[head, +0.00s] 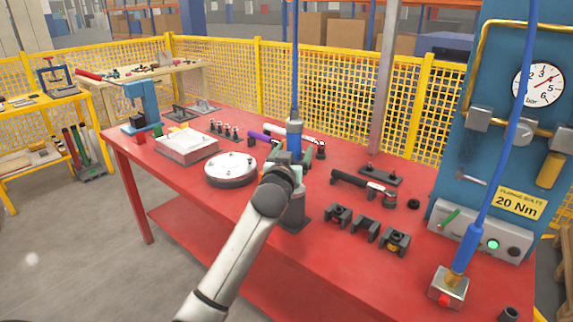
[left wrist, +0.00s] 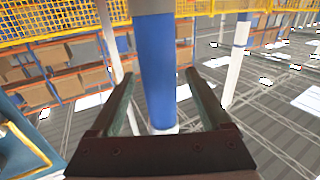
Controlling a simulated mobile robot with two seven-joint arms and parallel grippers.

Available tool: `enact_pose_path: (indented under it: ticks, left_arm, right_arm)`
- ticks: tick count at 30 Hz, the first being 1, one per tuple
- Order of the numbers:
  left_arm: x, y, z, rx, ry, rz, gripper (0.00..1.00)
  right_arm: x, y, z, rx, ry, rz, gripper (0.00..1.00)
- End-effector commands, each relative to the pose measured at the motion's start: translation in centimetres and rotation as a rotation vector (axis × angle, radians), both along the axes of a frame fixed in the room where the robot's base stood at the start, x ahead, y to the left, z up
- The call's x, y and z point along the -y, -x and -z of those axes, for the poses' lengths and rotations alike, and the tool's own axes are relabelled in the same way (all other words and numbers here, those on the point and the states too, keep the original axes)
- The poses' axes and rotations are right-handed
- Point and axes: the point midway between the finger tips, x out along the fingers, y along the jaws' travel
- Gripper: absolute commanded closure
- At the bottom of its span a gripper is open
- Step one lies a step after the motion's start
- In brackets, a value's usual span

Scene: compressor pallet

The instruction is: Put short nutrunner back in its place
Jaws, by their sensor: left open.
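A blue nutrunner (head: 294,140) with a grey top stands upright beneath a blue hose, above a dark grey stand (head: 292,222) on the red table. My left gripper (head: 290,160) is at the nutrunner. In the left wrist view the blue body (left wrist: 157,70) passes between the two open fingers; I cannot tell whether they touch it. My gripper and wrist hide the nutrunner's lower part, so I cannot tell whether it sits in the stand. A second blue-hosed tool (head: 468,245) with a brass-coloured lower part stands in a metal block (head: 449,288) at the right. My right gripper is not in view.
The red table (head: 240,210) holds a round flange (head: 231,168), a white tray (head: 186,146), a black-handled wrench (head: 362,186) and several dark blocks (head: 366,229). A blue gauge panel (head: 500,150) stands at the right. A yellow mesh fence (head: 340,90) runs behind.

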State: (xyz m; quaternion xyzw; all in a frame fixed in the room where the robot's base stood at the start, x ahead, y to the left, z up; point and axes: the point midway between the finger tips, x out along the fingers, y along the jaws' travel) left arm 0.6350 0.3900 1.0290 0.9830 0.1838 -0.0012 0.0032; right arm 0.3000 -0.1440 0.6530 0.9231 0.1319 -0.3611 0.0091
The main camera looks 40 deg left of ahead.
Motion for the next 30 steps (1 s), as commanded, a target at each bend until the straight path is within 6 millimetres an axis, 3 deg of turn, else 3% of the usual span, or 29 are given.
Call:
enact_pose_path:
  ticks: [9,15,30]
  left_arm:
    - [2.2,5.4,-0.1,0.002,0.000,0.001,0.19]
    - [3.0,7.8,-0.1,0.003,0.000,0.000,0.19]
    - [3.3,8.6,-0.2,0.004,-0.001,-0.001,0.19]
  right_arm:
    - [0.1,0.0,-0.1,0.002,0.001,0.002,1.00]
    - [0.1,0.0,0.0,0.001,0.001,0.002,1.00]
    - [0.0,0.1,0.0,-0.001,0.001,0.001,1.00]
